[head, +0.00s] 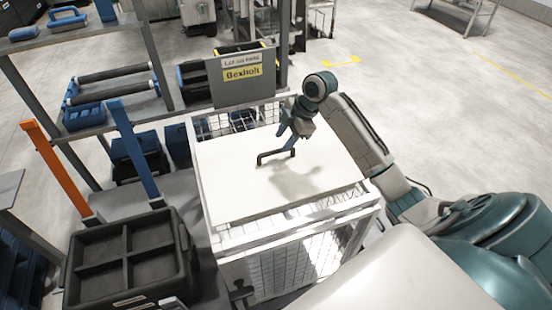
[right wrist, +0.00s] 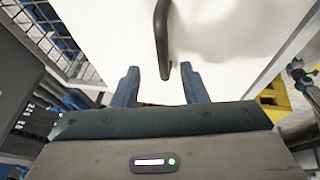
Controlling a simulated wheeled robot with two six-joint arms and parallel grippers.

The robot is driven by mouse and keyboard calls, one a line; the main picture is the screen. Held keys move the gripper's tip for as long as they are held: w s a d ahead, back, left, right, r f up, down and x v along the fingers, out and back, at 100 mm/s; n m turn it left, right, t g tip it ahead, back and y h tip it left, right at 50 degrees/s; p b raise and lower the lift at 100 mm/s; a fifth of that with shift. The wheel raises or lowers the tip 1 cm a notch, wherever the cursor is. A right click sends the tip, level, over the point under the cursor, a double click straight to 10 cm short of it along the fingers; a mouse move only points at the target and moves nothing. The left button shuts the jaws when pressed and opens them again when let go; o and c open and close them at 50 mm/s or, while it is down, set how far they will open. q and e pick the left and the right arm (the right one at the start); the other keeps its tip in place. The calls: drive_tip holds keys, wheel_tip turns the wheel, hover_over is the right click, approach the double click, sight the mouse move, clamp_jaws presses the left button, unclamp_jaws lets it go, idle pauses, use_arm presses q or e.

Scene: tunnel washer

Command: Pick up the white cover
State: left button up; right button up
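The white cover (head: 240,190) is a flat panel lying on top of a white wire cage cart (head: 300,262). A dark bent handle (head: 265,157) stands up from the cover's middle. My right gripper (head: 288,136) is just above the handle, pointing down. In the right wrist view, its two blue fingers (right wrist: 160,80) are apart, with the dark handle (right wrist: 162,40) showing between them. I cannot tell whether a finger touches the handle. The cover (right wrist: 225,35) fills much of that view. My left gripper is not in view.
A sign (head: 242,78) stands behind the cage. A black divided crate (head: 125,260) is at lower left. Shelving with blue and black parts (head: 115,85) and orange (head: 55,165) and blue (head: 133,150) posts stand on the left. Open floor (head: 450,110) lies right.

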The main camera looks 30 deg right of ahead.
sight(278, 150)
drive_tip(key=p+x, duration=0.1)
drive_tip(key=x, duration=0.1)
drive_tip(key=p+x, duration=0.1)
drive_tip(key=x, duration=0.1)
drive_tip(key=shift+s+a+f+p, duration=0.15)
drive_tip(key=shift+s+p, duration=0.05)
drive_tip(key=shift+p, duration=0.1)
drive_tip(key=shift+w+f, duration=0.1)
drive_tip(key=shift+f, duration=0.3)
drive_tip(key=shift+c, duration=0.4)
clamp_jaws()
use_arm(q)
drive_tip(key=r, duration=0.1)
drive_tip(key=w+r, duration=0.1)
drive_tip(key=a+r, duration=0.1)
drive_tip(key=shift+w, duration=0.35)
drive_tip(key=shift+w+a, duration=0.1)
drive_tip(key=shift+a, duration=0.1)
use_arm(e)
drive_tip(key=shift+r, duration=0.1)
